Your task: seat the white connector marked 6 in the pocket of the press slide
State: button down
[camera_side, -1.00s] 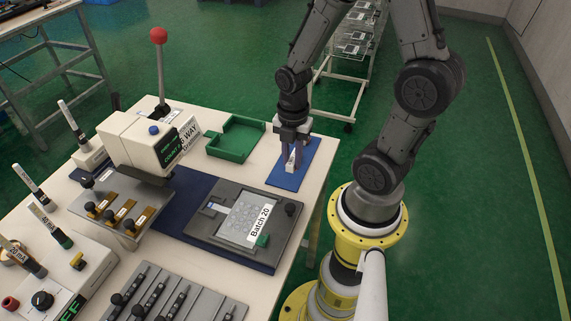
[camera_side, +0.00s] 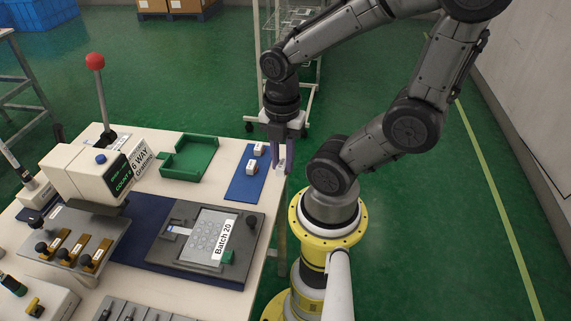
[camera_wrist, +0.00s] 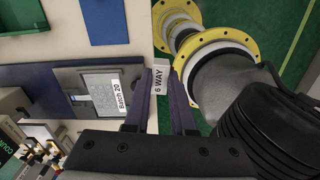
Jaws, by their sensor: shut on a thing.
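My gripper (camera_side: 279,166) is shut on a white connector (camera_wrist: 159,83) and holds it in the air by the right edge of the table. The label facing the wrist camera reads "6 WAY". In the side view the connector (camera_side: 282,162) shows small between the purple fingers. The press (camera_side: 92,178) stands at the left of the table, with a red-knobbed lever and a "6 WAY" sign. A grey fixture (camera_side: 165,251) bears the keypad film (camera_side: 203,233) with a "Batch 20" label. I cannot make out the slide's pocket.
Brass pieces (camera_side: 76,247) sit in a grey holder at the front left. The lever (camera_side: 96,64) rises high above the press.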

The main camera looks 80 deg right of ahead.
jog(key=w+r+m, duration=0.1)
jog(key=w+r, duration=0.2)
jog(key=w, duration=0.6)
jog(key=n, duration=0.2)
send_over(172, 229)
notch_tip(172, 229, down, 6)
jog(key=shift+f, duration=0.2)
jog(key=shift+f, duration=2.75)
jog(key=shift+f, duration=1.15)
